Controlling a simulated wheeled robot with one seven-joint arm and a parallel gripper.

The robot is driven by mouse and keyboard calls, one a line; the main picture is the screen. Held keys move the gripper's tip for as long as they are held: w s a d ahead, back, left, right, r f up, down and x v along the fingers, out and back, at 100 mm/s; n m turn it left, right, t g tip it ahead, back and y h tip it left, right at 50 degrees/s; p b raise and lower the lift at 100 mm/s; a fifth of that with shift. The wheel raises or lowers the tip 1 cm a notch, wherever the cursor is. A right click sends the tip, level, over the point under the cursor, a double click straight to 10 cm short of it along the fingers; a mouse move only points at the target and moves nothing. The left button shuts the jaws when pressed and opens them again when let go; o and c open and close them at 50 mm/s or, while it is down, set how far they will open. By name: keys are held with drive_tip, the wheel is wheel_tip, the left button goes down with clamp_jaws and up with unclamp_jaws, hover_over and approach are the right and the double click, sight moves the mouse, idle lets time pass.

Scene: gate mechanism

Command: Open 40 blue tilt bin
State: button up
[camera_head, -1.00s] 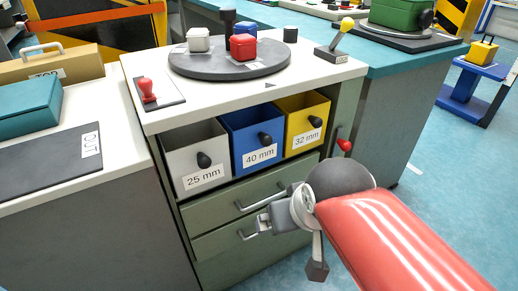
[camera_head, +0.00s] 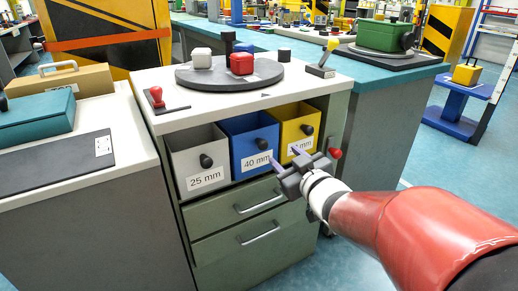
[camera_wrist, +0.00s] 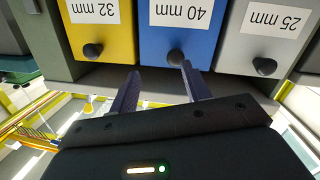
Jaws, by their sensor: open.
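The blue bin (camera_head: 240,135) labelled 40 mm sits between a grey 25 mm bin (camera_head: 192,160) and a yellow 32 mm bin (camera_head: 290,122). Its front is in line with its neighbours' fronts. A black knob (camera_head: 261,143) is on its front; the knob also shows in the wrist view (camera_wrist: 175,56), where the labels are upside down. My gripper (camera_head: 284,155) is open and empty in front of the blue and yellow bins. In the wrist view its fingers (camera_wrist: 160,70) point at the blue bin, and the knob appears between them, close to the right finger. Contact cannot be told.
Two drawers with bar handles (camera_head: 260,232) are below the bins. A red knob (camera_head: 335,153) is on the right, close to my wrist. The white top (camera_head: 165,122) above bears a round turntable (camera_head: 195,78) and a yellow-knobbed lever (camera_head: 328,58).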

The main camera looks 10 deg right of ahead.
sight(265, 147)
drive_tip(key=w+a, duration=0.1)
drive_tip(key=w, duration=0.1)
drive_tip(key=w+a+n+y, duration=0.1)
drive_tip(key=w, duration=0.1)
drive_tip(key=w+a+y, duration=0.1)
drive_tip(key=w, duration=0.1)
drive_tip(key=shift+w+a+t, duration=0.25)
drive_tip(key=shift+a+t, duration=0.05)
drive_tip(key=shift+a, duration=0.1)
clamp_jaws()
